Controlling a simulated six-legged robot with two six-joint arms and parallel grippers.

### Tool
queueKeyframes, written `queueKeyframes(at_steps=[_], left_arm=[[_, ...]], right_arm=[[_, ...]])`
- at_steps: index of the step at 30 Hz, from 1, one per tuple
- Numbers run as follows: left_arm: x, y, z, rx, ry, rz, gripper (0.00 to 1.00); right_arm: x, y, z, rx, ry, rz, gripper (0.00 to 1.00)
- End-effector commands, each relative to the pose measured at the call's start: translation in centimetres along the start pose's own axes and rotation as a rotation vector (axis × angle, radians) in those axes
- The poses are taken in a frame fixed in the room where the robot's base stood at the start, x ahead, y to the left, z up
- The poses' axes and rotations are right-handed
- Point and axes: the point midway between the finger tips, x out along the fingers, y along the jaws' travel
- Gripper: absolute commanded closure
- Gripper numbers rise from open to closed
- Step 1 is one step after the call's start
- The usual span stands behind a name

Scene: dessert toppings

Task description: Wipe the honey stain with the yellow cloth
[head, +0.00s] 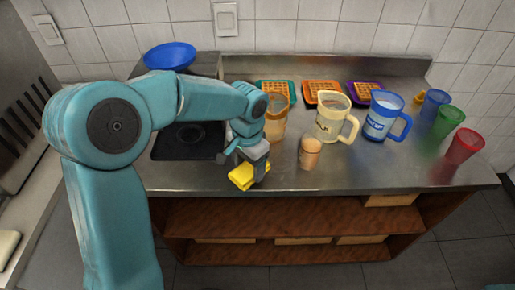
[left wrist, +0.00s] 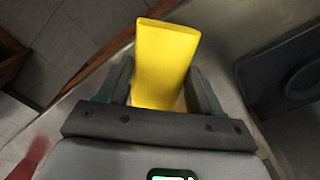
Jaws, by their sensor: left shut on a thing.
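My left gripper (head: 259,176) is shut on the yellow cloth (head: 242,177), over the front edge of the steel counter. In the left wrist view the cloth (left wrist: 163,62) stands folded between the two fingers of the gripper (left wrist: 160,92). I cannot tell whether the cloth touches the counter. I cannot make out a honey stain in either view; my arm and gripper hide part of the counter. My right gripper is not in view.
An orange cup (head: 310,153) stands just right of my gripper. An amber jar (head: 276,118), a cream pitcher (head: 332,118) and a blue pitcher (head: 381,115) stand behind. Coloured cups, such as the red one (head: 464,147), line the right. The front right counter is clear.

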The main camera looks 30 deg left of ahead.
Motion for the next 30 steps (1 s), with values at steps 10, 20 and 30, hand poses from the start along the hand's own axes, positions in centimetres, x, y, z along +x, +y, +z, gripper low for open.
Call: queueKeyframes(at_steps=[10,20,30], left_arm=[[-3.2,0.2,0.0,0.000,0.003,-0.001,0.64],[-5.7,0.4,0.1,0.000,0.002,-0.001,0.64],[-5.7,0.4,0.1,0.000,0.002,-0.001,0.64]], right_arm=[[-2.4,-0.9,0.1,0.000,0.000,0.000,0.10],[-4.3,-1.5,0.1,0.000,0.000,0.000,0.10],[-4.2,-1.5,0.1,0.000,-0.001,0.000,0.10]])
